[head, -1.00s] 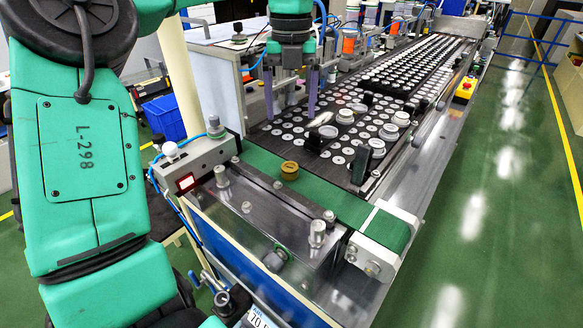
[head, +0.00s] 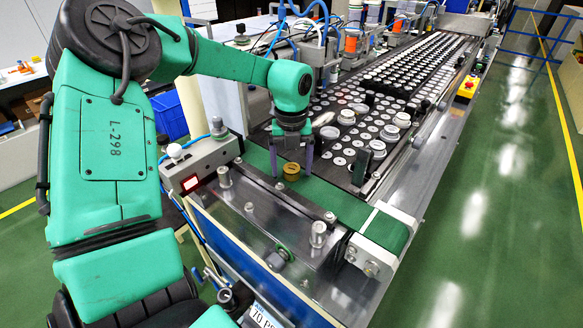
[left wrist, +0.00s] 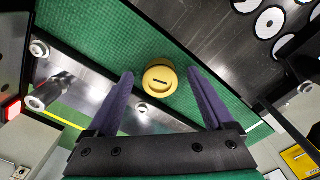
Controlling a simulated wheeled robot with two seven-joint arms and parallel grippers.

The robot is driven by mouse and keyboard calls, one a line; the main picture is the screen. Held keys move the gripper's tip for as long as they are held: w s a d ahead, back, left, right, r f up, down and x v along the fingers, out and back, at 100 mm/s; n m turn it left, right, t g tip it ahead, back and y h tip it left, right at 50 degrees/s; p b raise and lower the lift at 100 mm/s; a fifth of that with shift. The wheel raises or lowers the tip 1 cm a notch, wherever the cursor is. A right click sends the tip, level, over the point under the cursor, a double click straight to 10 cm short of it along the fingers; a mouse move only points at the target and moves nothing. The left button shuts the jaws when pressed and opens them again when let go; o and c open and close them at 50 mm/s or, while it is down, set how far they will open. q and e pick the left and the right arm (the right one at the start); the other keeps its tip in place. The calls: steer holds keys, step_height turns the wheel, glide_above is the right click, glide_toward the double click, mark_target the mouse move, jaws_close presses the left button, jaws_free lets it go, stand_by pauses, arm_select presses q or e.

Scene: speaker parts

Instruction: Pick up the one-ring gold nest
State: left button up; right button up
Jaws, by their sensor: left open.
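The gold nest (head: 291,171) stands on the green belt (head: 335,203) at the near end of the line. In the left wrist view the gold nest (left wrist: 160,78) is a round stepped piece with a dark slot on top. My left gripper (head: 292,172) is open, its two purple fingers pointing down on either side of the nest. In the left wrist view the left gripper (left wrist: 160,80) has the nest between its fingertips, with gaps on both sides. I cannot tell how many rings the nest has. My right gripper is not in view.
A black plate with rows of white discs (head: 385,110) lies behind the belt. A white box with a red display (head: 195,165) stands left of the belt. Metal posts (head: 318,233) rise from the front plate. A white block (head: 378,245) is at the belt's right end.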

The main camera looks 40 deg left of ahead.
arm_select(q)
jaws_close()
step_height(320, 180, up, 11)
steer(key=b, duration=0.2)
step_height(320, 180, up, 9)
steer(key=p, duration=0.1)
glide_above(292, 167)
